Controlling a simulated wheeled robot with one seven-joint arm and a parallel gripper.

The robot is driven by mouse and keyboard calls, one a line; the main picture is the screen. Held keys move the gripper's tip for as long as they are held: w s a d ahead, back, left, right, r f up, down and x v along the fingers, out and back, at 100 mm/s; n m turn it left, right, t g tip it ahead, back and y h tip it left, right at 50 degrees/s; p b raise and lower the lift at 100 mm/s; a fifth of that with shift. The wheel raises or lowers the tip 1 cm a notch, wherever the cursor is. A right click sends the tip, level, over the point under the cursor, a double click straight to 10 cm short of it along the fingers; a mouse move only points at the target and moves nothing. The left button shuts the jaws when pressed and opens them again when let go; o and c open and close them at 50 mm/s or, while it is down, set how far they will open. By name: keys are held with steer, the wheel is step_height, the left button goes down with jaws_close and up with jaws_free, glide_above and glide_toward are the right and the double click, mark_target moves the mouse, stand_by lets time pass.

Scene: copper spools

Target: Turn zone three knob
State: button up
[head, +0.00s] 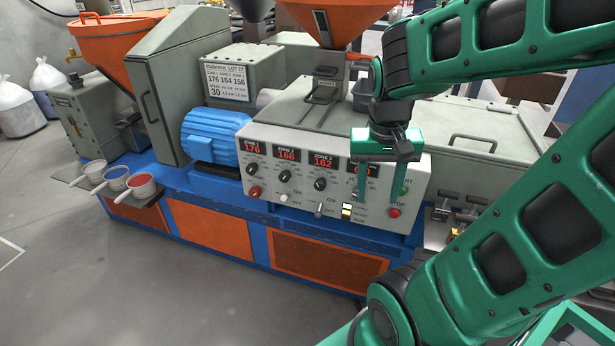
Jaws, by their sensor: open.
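The control panel (300,208) on the grey machine carries red displays over black knobs. The zone three knob (320,184) is black and sits under the display labelled ZONE 3 (322,162), which reads 162. The zone two knob (285,177) and zone one knob (252,169) are to its left, under displays reading 168 and 176. My gripper (376,198) is open and empty, pointing down in front of the panel's right part. It is right of the zone three knob and apart from it. It partly covers the rightmost display.
A red stop button (394,212) is at the panel's lower right, beside my gripper. Toggle switches (320,210) line the panel's lower part. A blue motor (213,135) is left of the panel. A sign (230,83) shows 176, 164, 156 and 30.

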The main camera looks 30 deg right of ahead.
steer(key=w+f+m+t+h, duration=0.1)
steer(key=w+f+m+h, duration=0.1)
steer(key=w, duration=1)
steer(key=t, duration=0.1)
glide_toward(319, 182)
steer(key=shift+m, duration=0.4)
steer(key=x, duration=1)
steer(key=shift+r, duration=0.1)
steer(key=shift+c, duration=0.3)
steer(key=c, duration=1)
